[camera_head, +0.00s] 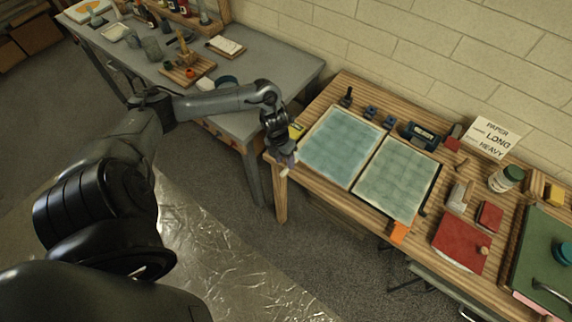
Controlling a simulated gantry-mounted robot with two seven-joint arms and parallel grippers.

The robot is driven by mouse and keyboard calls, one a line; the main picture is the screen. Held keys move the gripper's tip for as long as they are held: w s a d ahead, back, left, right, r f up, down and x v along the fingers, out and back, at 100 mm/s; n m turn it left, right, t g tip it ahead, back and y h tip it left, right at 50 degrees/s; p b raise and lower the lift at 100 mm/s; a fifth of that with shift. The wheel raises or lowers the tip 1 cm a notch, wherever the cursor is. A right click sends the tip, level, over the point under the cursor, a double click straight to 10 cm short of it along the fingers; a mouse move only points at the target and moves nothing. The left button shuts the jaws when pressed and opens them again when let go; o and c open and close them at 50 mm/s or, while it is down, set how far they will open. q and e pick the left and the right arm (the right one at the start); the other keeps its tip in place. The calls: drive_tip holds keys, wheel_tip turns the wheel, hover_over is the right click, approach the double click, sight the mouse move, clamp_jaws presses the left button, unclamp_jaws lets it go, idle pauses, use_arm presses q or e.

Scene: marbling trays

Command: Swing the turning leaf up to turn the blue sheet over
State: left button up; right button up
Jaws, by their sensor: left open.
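Two framed blue-green panels lie flat, side by side, on the wooden table. The left panel (342,146) is the bluer one, and the right panel (398,180) is greener. An orange tab (398,232) shows at the near edge of the right panel. I cannot tell for sure which panel is the turning leaf or where the blue sheet's edges are. My left gripper (286,168) points down at the table's left end, beside the left panel and apart from it. It is open, with nothing visible in it. My right gripper is out of view.
Behind the panels stand small dark items and a dark blue box (419,136). A yellow item (297,131) is close to my left gripper. A paper sign (488,137), a jar (506,178) and a red pad (461,243) are to the right. A grey bench (285,70) stands behind my arm.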

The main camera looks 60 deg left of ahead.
use_arm(q)
drive_tip(key=shift+w+d+f, duration=0.1)
drive_tip(key=shift+d+f, duration=0.05)
drive_tip(key=shift+f, duration=0.7)
drive_tip(key=shift+w+d+f, duration=0.1)
drive_tip(key=shift+d+f, duration=0.05)
drive_tip(key=shift+f, duration=0.65)
clamp_jaws()
